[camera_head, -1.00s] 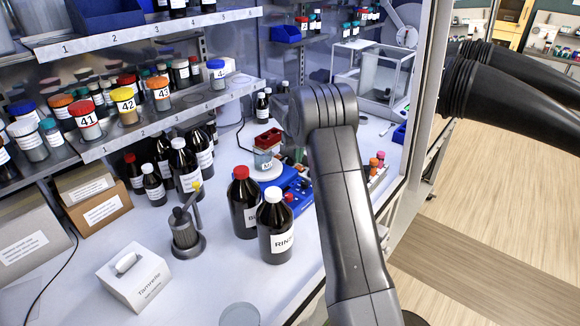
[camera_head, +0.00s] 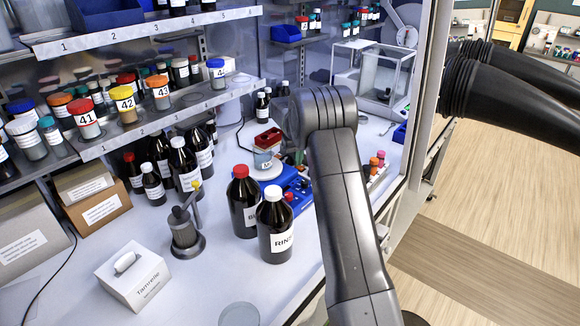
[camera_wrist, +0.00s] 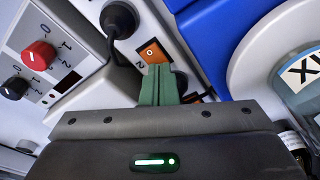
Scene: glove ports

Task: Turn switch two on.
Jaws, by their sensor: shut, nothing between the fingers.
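In the wrist view an orange rocker switch (camera_wrist: 152,53) with a small round mark sits on a pale strip, with a "2" printed beside it. My gripper (camera_wrist: 158,70) has its green fingers together, empty, with the tips right at the lower edge of this switch. I cannot tell whether they touch it. Another orange part (camera_wrist: 196,97) shows beside the fingers, mostly hidden by them. Which way the rocker is tipped is not clear.
A black plug with a cable (camera_wrist: 119,20) stands close by on the strip. A box with a red knob (camera_wrist: 38,55) and a black knob (camera_wrist: 14,88) is at left. A blue device (camera_wrist: 215,35) is at right. Dark bottles (camera_head: 275,228) stand left of my arm.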

